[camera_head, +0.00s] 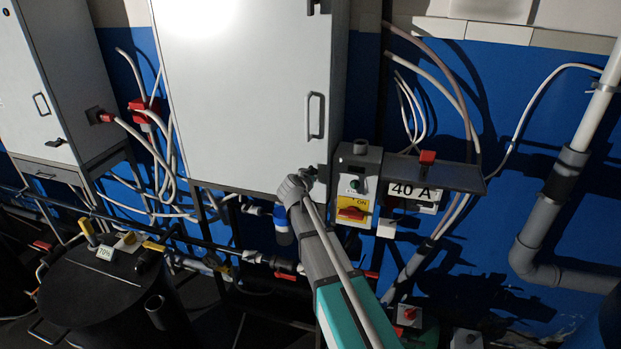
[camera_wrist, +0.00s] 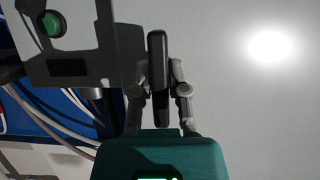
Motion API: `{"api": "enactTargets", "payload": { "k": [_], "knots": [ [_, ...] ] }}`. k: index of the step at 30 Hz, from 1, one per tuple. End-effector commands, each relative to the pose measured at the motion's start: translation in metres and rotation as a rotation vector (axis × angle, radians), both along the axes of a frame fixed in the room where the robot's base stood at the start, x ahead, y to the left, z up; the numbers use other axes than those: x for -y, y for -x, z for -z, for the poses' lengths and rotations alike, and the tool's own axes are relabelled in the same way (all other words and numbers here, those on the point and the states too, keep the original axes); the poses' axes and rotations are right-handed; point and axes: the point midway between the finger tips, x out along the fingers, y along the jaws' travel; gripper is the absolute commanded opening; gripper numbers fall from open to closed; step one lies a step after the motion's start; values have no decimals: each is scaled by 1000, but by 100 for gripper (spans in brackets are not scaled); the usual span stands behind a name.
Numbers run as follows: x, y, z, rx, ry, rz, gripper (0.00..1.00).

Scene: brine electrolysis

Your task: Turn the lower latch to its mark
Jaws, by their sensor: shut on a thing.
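The lower latch is a dark, narrow handle at the lower right corner of the large grey cabinet door (camera_head: 245,100). In the wrist view the latch (camera_wrist: 157,50) stands upright in the picture, against the pale door (camera_wrist: 250,110). My gripper (camera_wrist: 158,78) has one finger on each side of the latch and is shut on it. In the head view my gripper (camera_head: 311,174) is at the door's lower right corner, and it mostly hides the latch. I cannot make out the mark in either view.
A control box (camera_head: 357,185) with a green button and a yellow-red switch (camera_head: 351,212) stands close right of my gripper. A "40 A" sign (camera_head: 415,191) is beyond it. The door handle (camera_head: 315,116) and an upper latch (camera_head: 314,6) are above. A black drum (camera_head: 110,290) stands lower left.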

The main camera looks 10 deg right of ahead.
Motion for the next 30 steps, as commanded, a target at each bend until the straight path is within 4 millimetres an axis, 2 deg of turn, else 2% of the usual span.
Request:
{"api": "enactTargets", "payload": {
  "k": [17, 18, 23, 30],
  "knots": [
    [0, 0, 0, 21, -45, 1, 0],
    [0, 0, 0, 21, -45, 1, 24],
    [0, 0, 0, 21, -44, 1, 53],
    [0, 0, 0, 20, -43, 0, 54]
  ]
}}
